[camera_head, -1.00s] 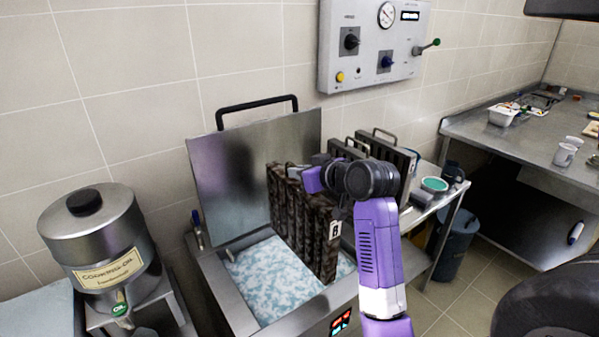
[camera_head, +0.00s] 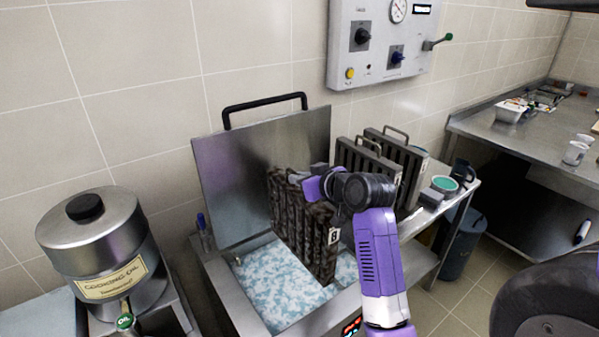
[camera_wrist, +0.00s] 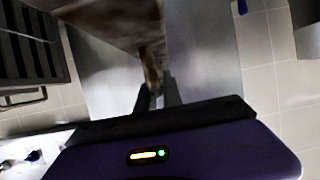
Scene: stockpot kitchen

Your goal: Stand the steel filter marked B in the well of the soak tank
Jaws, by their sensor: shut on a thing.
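The filter marked B (camera_head: 303,228) is a dark, greasy slatted panel with a white B tag on its near edge. My gripper (camera_wrist: 158,97) is shut on its upper part, and the filter hangs upright over the soak tank (camera_head: 225,291). In the head view my wrist hides the grip itself. The tank's lid (camera_head: 245,165) stands open behind, and pale blue, foamy liquid (camera_head: 280,285) fills the well. The filter's lower edge is over or at the foam; I cannot tell if it touches.
Two cleaner filters (camera_head: 385,160) stand on a side bench to the right, near a teal-topped bowl (camera_head: 444,185). A cooking oil drum (camera_head: 100,240) stands left of the tank. A control panel (camera_head: 380,45) is on the wall. A steel table (camera_head: 500,130) is at far right.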

